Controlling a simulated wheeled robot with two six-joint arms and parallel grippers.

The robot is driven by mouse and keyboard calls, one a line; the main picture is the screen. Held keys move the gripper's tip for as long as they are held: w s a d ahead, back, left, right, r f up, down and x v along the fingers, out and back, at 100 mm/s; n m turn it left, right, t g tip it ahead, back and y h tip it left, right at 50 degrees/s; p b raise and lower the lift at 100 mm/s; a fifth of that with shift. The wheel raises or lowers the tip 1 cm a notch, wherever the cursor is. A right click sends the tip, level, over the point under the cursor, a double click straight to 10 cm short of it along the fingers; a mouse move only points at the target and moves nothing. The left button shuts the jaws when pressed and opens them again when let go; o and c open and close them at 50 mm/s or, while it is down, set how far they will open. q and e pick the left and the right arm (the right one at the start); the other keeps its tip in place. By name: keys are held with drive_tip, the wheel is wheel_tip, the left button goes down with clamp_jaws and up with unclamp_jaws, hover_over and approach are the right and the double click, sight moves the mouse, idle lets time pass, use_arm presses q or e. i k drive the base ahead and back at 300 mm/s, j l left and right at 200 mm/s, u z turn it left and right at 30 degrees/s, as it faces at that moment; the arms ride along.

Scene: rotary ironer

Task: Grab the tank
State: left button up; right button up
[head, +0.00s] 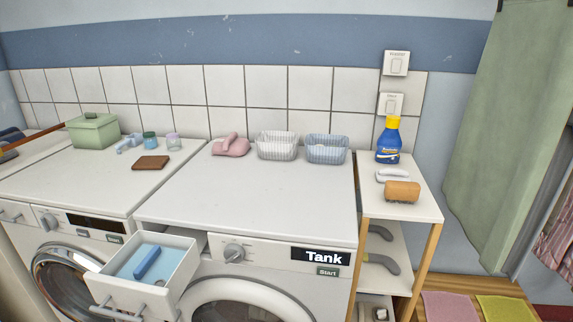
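A white drawer (125,294) stands pulled out at the upper left of the right-hand machine. Inside it lies a light blue insert (133,262) with a darker blue bar (147,263) across it, which may be the tank. A black label reading "Tank" (323,257) is on the same machine's front panel, right of the dial. Neither of my grippers can be made out in the head view.
A pink item (231,147) and two baskets (277,147) stand at the back of the right machine's top, whose front is clear. A green box (94,132) stands on the left machine. A shelf unit (424,203) with a blue bottle (388,145) stands at the right.

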sight(152, 264)
drive_tip(key=u, duration=1.3)
